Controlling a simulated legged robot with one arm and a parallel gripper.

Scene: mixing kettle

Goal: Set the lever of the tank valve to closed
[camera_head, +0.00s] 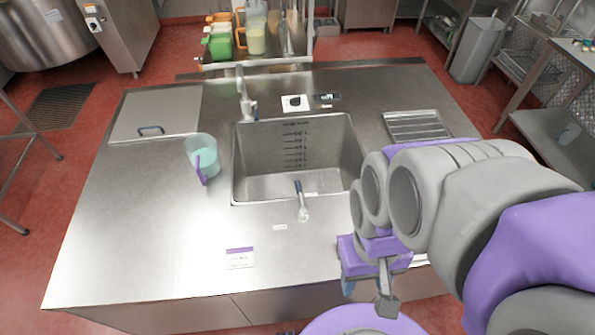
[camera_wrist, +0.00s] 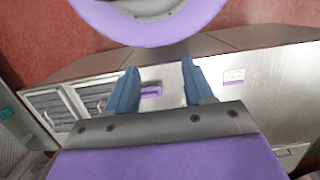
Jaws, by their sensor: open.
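A small lever with a dark handle and a pale metal end (camera_head: 302,204) sits at the front rim of the sunken steel tank (camera_head: 295,187). It appears to be the tank valve lever; its open or closed marking is too small to read. My gripper (camera_head: 367,297) is to the right of and nearer than the lever, by the counter's front edge, apart from it. In the wrist view my gripper (camera_wrist: 160,85) has its two blue fingers spread with nothing held. A small purple piece (camera_wrist: 151,91) shows between them farther off; I cannot tell what it is.
A purple-edged card (camera_head: 240,257) lies on the counter. My arm covers the right side. The front-left counter is clear.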

